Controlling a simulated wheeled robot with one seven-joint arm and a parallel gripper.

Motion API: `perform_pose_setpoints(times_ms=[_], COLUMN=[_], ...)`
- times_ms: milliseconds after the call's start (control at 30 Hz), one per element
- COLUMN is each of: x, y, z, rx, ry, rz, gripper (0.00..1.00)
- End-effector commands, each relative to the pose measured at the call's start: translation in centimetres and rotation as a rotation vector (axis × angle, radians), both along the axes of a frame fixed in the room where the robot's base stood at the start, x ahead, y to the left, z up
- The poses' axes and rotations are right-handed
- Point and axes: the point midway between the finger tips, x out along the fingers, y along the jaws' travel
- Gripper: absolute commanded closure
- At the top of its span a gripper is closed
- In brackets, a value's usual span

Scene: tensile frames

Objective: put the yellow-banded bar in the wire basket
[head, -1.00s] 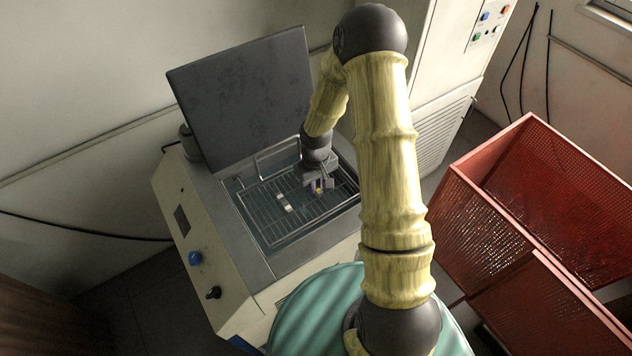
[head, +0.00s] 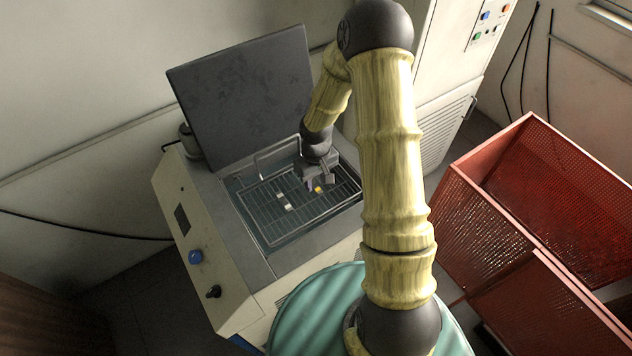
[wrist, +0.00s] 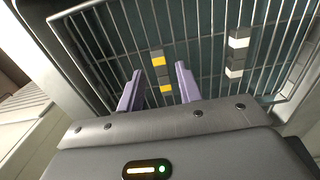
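The yellow-banded bar (wrist: 160,72), dark grey with yellow bands, appears to lie on the wire floor of the basket (wrist: 105,52). In the head view its yellow band (head: 318,189) shows just below my gripper (head: 320,182). In the wrist view my gripper (wrist: 158,82) is open, its two purple fingers apart with the bar between and beyond their tips. The wire basket (head: 262,232) sits in the sunken tank of the bench unit.
A white-banded grey bar (wrist: 236,52) lies in the basket to the right in the wrist view. The tank's dark lid (head: 245,95) stands raised behind. A red mesh crate (head: 480,225) stands at the right.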

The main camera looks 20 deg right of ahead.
Motion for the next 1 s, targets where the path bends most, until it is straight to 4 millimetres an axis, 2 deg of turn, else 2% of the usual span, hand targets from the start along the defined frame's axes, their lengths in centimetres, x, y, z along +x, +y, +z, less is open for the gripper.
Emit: perform_pose_setpoints(times_ms=[500,700,1000], x=[0.1,-0.1,0.0], y=[-0.1,0.0,0.1], z=[9.2,10.6,10.7], rx=[-0.001,0.001,0.001], ry=[-0.004,0.0,0.001], rz=[-0.002,0.002,0.004], gripper=[0.65,0.65,0.65])
